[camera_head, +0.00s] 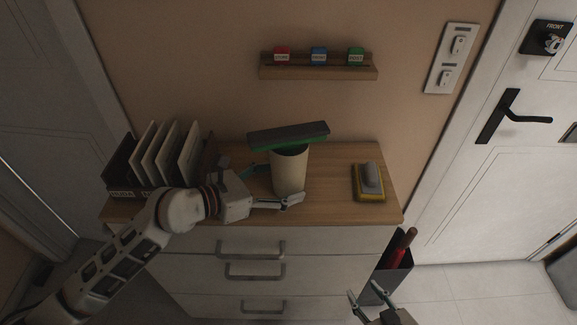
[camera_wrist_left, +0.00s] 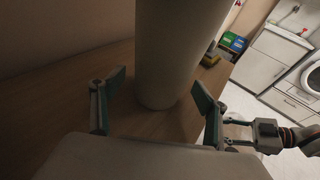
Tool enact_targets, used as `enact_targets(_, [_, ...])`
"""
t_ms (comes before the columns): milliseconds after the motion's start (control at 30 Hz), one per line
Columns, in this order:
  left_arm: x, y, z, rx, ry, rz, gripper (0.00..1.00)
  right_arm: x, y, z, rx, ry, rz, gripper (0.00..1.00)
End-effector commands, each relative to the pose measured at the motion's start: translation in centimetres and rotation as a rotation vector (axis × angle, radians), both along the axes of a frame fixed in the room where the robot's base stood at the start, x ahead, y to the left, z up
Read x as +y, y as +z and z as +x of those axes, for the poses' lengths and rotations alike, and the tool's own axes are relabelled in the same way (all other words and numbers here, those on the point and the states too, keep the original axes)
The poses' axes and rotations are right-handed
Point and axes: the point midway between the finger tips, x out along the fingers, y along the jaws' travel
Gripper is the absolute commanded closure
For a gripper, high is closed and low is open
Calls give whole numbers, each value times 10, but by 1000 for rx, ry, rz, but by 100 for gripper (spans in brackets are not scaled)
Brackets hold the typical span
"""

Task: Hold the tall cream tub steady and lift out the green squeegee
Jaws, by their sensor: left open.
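The tall cream tub (camera_head: 290,174) stands upright on the wooden dresser top. The green squeegee (camera_head: 289,136) lies across the tub's mouth, its dark wide head above the rim; the part inside the tub is hidden. My left gripper (camera_head: 275,188) is open, with one finger on either side of the tub's lower part. In the left wrist view the tub (camera_wrist_left: 172,60) stands between the spread fingers of my left gripper (camera_wrist_left: 158,105), with gaps beside it. My right gripper (camera_head: 372,297) is low in front of the dresser, its fingers apart and empty.
A file rack (camera_head: 150,160) stands at the left. A wall shelf (camera_head: 318,72) holds small coloured blocks. A dark bin (camera_head: 389,272) with a red-handled item stands beside the dresser.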

Motion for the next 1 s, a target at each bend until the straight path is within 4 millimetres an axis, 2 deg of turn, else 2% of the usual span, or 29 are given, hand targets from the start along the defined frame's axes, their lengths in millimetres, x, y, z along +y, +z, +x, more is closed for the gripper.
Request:
enact_targets(167, [-8,-3,5,-1,-1,0,26,0,1,0,-1,0,0,60])
enact_targets(467, [-9,-4,6,-1,0,1,26,-1,-3,-2,7,0,-2,60])
enact_targets(533, [-9,-4,6,-1,0,1,39,-1,-4,-2,9,0,-2,60])
enact_targets(600, [-9,-4,6,-1,0,1,57,-1,-5,-2,10,0,-3,60])
enact_targets(900, [-9,-4,6,0,-1,0,58,-1,-5,-2,10,0,-3,60])
enact_targets(933, [-9,-4,6,0,-1,0,58,-1,-4,-2,8,-1,-4,53])
enact_targets(1000, [-9,-4,6,0,-1,0,58,-3,-3,-1,4,6,-15,53])
